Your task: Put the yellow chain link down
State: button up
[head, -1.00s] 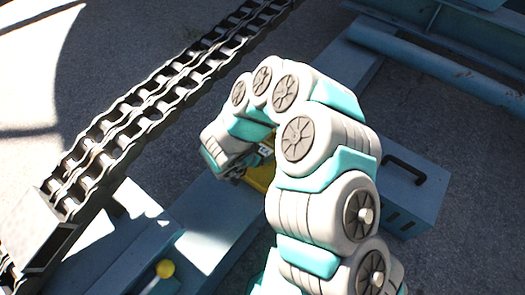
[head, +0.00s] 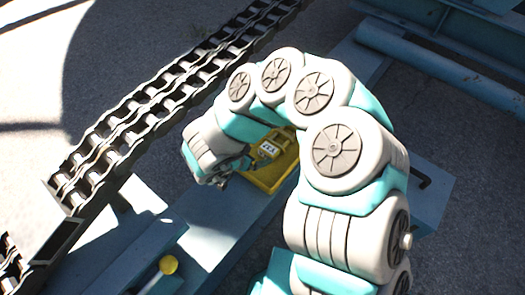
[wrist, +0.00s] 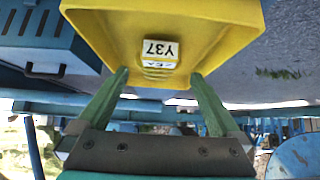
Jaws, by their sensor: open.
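The yellow chain link (head: 272,160) rests on a blue beam in the head view, partly hidden by my arm. It has a white label. In the wrist view the yellow link (wrist: 165,30) fills the top middle, its label reading Y37 upside down. My gripper (wrist: 159,76) is open, with its two green fingers apart at the link's near edge. Whether the fingertips still touch it I cannot tell. In the head view my gripper (head: 222,180) is just left of the link, its fingers hard to make out.
A dark double-row chain (head: 150,110) runs diagonally at left, with a gap near its lower end. A blue box with a black handle (wrist: 38,45) shows at left in the wrist view. Grey floor (head: 320,30) lies behind.

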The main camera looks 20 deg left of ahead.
jog(key=v, duration=0.3)
jog(key=shift+s+r, duration=0.1)
jog(key=shift+r, duration=0.05)
dwell(0.5)
